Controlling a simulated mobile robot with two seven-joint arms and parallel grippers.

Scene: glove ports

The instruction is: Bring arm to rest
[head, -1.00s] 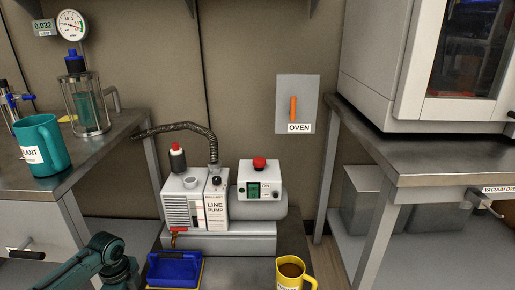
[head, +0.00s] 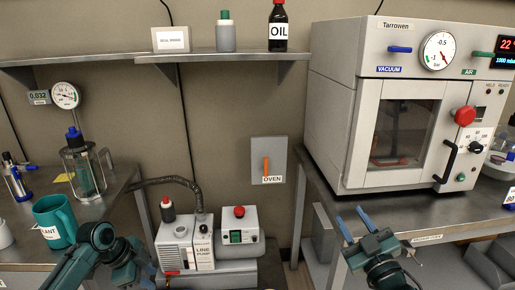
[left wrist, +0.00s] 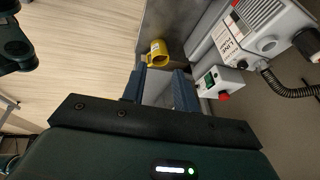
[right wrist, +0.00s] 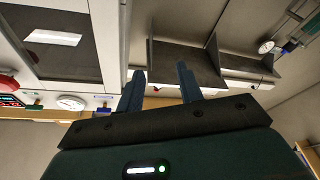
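My left arm (head: 95,250) shows at the lower left of the head view, in front of the teal mug and pump. In the left wrist view my left gripper (left wrist: 158,84) has its two fingers apart with nothing between them; a yellow mug (left wrist: 158,54) lies beyond them. My right gripper (head: 355,224) points up in front of the right bench, below the oven. In the right wrist view its fingers (right wrist: 161,80) are also apart and empty.
The vacuum oven (head: 400,110) stands on the right bench (head: 440,215). A line pump (head: 190,243) stands low in the middle. A teal mug (head: 57,218) and a glass trap (head: 84,172) are on the left bench. A wall shelf (head: 200,56) holds an oil bottle (head: 278,28).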

